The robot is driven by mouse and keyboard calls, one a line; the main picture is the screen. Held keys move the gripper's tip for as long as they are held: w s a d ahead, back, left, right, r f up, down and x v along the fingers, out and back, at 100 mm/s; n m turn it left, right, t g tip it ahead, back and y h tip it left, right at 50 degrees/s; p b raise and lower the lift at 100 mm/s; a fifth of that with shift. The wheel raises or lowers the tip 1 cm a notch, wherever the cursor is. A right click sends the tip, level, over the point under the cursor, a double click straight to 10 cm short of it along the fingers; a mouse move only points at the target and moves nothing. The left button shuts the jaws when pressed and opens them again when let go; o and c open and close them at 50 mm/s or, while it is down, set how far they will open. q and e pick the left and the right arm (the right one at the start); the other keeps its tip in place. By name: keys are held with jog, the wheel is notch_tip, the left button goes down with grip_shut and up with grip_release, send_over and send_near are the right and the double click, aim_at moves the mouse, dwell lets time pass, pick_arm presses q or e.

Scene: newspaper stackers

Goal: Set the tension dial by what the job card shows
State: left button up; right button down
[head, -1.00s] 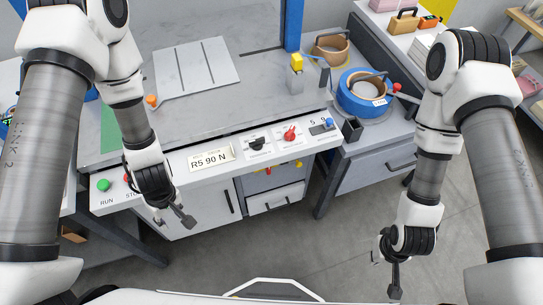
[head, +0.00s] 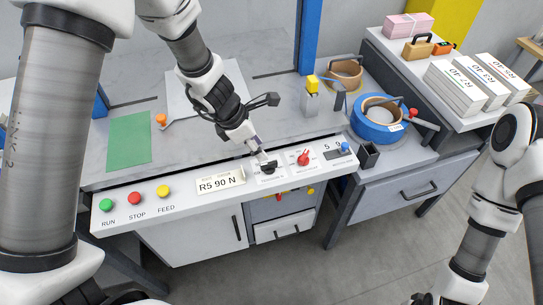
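The job card (head: 221,182) on the white front panel reads "R5 90 N". To its right are a black dial (head: 268,168) and a red dial (head: 303,159); their small labels and scales are too small to read, so I cannot tell which is the tension dial. My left gripper (head: 262,154) points down at the black dial, its tip just behind or on the knob; contact and finger opening are unclear. My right arm is at the lower right, with its fingertips outside the view.
Green, red and yellow buttons (head: 134,198) marked RUN, STOP and FEED sit left of the card. A blue tape roll (head: 378,127) and newspaper stacks (head: 455,88) lie further right.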

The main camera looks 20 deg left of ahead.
aim_at(268, 164)
pick_arm(q)
jog(key=b+x, duration=0.1)
jog(key=x, duration=0.6)
jog(key=shift+f+b, duration=0.3)
jog(key=shift+f, duration=0.05)
jog(key=shift+s+r, duration=0.1)
jog(key=shift+s, duration=0.05)
grip_shut()
